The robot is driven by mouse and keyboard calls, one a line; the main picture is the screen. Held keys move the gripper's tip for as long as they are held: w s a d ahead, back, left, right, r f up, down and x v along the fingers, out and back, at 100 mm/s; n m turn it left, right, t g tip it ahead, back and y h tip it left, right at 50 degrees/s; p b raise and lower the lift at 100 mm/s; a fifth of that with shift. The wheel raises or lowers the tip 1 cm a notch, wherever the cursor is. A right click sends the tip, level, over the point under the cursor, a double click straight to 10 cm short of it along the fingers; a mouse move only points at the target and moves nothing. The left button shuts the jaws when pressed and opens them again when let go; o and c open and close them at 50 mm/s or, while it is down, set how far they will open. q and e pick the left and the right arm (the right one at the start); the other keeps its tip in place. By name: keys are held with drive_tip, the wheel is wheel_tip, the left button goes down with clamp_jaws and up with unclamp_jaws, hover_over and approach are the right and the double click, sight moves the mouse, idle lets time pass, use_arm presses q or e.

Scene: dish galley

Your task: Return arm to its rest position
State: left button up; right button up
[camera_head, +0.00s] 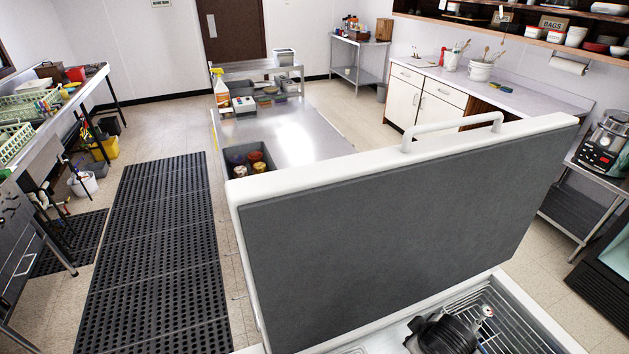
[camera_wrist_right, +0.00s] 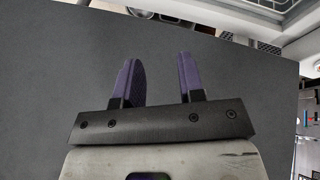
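In the right wrist view, my right gripper (camera_wrist_right: 158,68) is open. Its two purple-padded fingers stand apart with nothing between them. A flat dark grey surface (camera_wrist_right: 60,70) lies behind the fingers; the gap between it and the fingers cannot be judged. In the head view, a large grey panel (camera_head: 390,220) with a white frame and handle stands raised and tilted over a white-rimmed unit with a wire rack (camera_head: 515,325). A black rounded part (camera_head: 448,335) shows over that rack; I cannot tell if it is my right arm. My left gripper is not in view.
A steel table (camera_head: 305,135) with a grey bin (camera_head: 249,160) and a spray bottle (camera_head: 220,88) stands beyond the panel. A black floor mat (camera_head: 155,250) lies left, beside a sink counter (camera_head: 50,125). A black appliance (camera_head: 603,148) stands right.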

drive_tip(key=s+a+r+m+t, duration=0.3)
drive_tip(key=s+r, duration=0.2)
drive_tip(key=s, duration=0.5)
drive_tip(key=s+f+m+g, duration=0.1)
drive_tip(key=s+f+g, duration=0.2)
drive_tip(key=s+f, duration=0.5)
drive_tip(key=s+f+m+g, duration=0.15)
drive_tip(key=s+f, duration=0.25)
drive_tip(key=s, duration=0.7)
wheel_tip(320, 180, up, 14)
drive_tip(key=p, duration=1.4)
drive_tip(key=shift+s+a+y, duration=0.15)
drive_tip(key=shift+y, duration=0.25)
